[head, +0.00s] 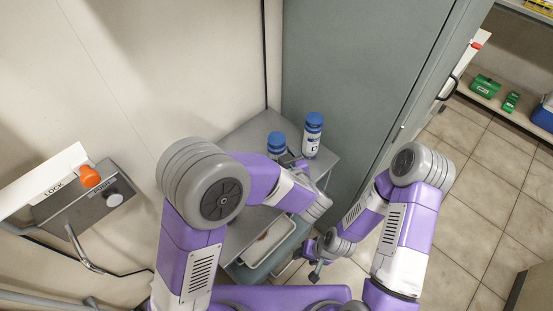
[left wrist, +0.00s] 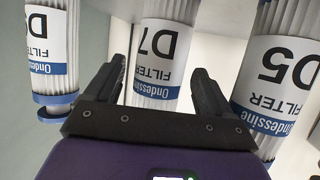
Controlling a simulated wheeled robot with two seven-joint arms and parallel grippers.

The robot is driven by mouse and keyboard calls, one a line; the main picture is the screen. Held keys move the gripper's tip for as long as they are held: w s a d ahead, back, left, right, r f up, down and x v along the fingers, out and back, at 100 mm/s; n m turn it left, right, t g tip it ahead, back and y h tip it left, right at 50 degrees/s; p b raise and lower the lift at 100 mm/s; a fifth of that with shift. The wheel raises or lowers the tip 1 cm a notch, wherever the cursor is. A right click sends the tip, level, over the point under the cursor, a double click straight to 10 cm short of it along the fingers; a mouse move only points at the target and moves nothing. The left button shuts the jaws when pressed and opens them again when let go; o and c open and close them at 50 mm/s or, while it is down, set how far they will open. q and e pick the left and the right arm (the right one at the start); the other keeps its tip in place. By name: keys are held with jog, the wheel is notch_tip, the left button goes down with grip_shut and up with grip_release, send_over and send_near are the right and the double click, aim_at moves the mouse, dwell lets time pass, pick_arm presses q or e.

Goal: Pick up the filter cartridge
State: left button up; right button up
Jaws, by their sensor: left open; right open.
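Two white filter cartridges with blue caps stand upright on the grey cart top in the head view: a nearer one (head: 276,144), partly hidden by my left arm, and a farther one (head: 312,136). The left wrist view shows three cartridges, with labels upside down: D7 (left wrist: 165,45) in the middle, D5 (left wrist: 278,75) at right, and one with a cut-off label (left wrist: 50,50) at left. My left gripper (head: 291,161) is open, its fingers on either side of D7 in the wrist view; contact is not visible. My right gripper (head: 317,266) is open and empty, low beside the cart.
The cart top (head: 258,128) stands against a pale wall and a tall grey cabinet (head: 350,70). A tray (head: 268,242) sits lower on the cart. A wall panel with an orange knob (head: 90,177) is at left. Tiled floor (head: 470,190) is open at right.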

aim_at(277, 138)
pick_arm(q)
jog(key=shift+w+a+f, duration=0.15)
jog(key=shift+w, duration=0.25)
jog(key=shift+c, duration=0.2)
jog(key=c, duration=1.2)
notch_tip(277, 138, up, 10)
jog(key=p, duration=0.4)
jog(key=o, duration=0.5)
jog(key=c, duration=0.4)
